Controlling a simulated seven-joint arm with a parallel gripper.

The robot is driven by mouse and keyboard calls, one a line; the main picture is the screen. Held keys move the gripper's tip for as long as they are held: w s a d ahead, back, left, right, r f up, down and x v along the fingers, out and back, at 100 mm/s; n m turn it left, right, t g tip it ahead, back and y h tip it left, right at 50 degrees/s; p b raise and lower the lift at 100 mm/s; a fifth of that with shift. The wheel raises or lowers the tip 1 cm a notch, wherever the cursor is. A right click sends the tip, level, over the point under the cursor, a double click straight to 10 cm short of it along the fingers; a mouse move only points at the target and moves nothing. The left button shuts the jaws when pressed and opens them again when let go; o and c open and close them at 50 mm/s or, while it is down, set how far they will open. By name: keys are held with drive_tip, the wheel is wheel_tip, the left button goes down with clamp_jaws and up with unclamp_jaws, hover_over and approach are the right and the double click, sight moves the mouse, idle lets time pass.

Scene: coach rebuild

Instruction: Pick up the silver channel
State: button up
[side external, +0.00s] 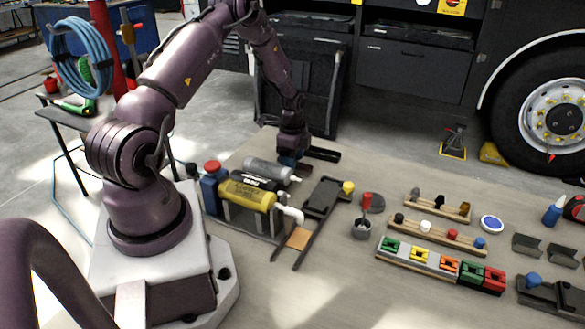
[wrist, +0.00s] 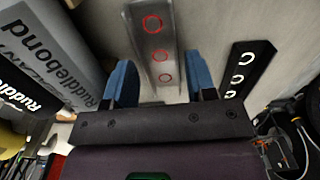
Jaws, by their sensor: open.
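The silver channel (wrist: 166,66) is a long metal strip marked with red rings. In the wrist view it runs from the top edge down between my fingers. My gripper (wrist: 160,80) is open, with one blue finger on each side of the channel and gaps between. Whether the fingers reach down to its height I cannot tell. In the side view my gripper (side external: 290,160) is low over the back of the table, and I cannot make out the silver channel there. A black channel with white rings (wrist: 247,69) lies to the right of my gripper.
A grey Ruddlebond cylinder (wrist: 52,45) is close on the left of my gripper; it also shows in the side view (side external: 268,168). A yellow cylinder (side external: 247,192) is in front of it. A dark frame (side external: 322,200) and racks of small parts (side external: 440,232) are to the right.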

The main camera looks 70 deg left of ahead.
drive_tip(key=shift+f, duration=0.6)
drive_tip(key=c, duration=0.7)
drive_tip(key=shift+r, duration=0.15)
